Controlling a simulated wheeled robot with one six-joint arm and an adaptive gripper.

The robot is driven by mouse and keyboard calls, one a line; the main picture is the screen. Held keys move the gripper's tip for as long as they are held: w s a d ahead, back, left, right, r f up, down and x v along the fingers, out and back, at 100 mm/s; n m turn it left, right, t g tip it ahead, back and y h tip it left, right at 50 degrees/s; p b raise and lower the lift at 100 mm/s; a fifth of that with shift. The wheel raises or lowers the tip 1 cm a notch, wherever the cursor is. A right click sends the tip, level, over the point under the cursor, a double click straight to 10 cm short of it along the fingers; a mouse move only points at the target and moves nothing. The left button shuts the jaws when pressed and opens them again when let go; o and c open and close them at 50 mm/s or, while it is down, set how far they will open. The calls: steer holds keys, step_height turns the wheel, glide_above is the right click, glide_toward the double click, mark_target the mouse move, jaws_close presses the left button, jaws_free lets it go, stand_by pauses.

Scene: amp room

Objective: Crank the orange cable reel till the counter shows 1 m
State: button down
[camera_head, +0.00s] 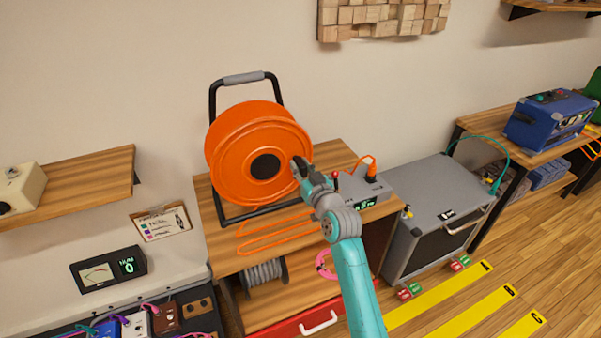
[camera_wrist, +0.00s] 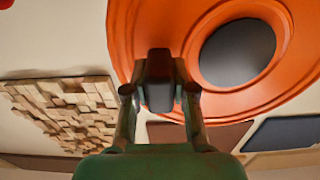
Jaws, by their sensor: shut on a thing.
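The orange cable reel (camera_head: 240,150) stands upright in a black frame with a grey handle on the wooden bench. Its disc with a dark round hub also fills the upper right of the wrist view (camera_wrist: 150,30). My gripper (camera_head: 299,167) is at the reel's right edge, shut on the reel's crank handle. In the wrist view the dark handle (camera_wrist: 158,80) sits between my fingers, left of the hub. Orange cable (camera_head: 270,240) lies in loops on the bench in front of the reel. A grey box (camera_head: 366,192) with a small green display stands right of it; its digits are too small to read.
A grey amp cabinet (camera_head: 440,190) stands right of the bench. A wooden shelf (camera_head: 100,180) is on the wall at left, above a meter showing 0 (camera_head: 108,270). Yellow stripes (camera_head: 440,295) mark the open floor at right.

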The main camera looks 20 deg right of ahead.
steer(key=r, duration=0.3)
steer(key=shift+a, duration=0.25)
steer(key=shift+a+r, duration=0.55)
steer(key=shift+r, duration=0.2)
steer(key=shift+a+r, duration=0.5)
steer(key=shift+r, duration=0.2)
steer(key=shift+a+r, duration=0.45)
steer(key=shift+a, duration=0.35)
steer(key=shift+a+r, duration=0.4)
steer(key=shift+a, duration=0.35)
steer(key=shift+a+r, duration=0.15)
steer(key=shift+a, duration=0.7)
steer(key=shift+a+r, duration=0.15)
steer(key=shift+a, duration=0.7)
steer(key=c, duration=0.8)
jaws_free()
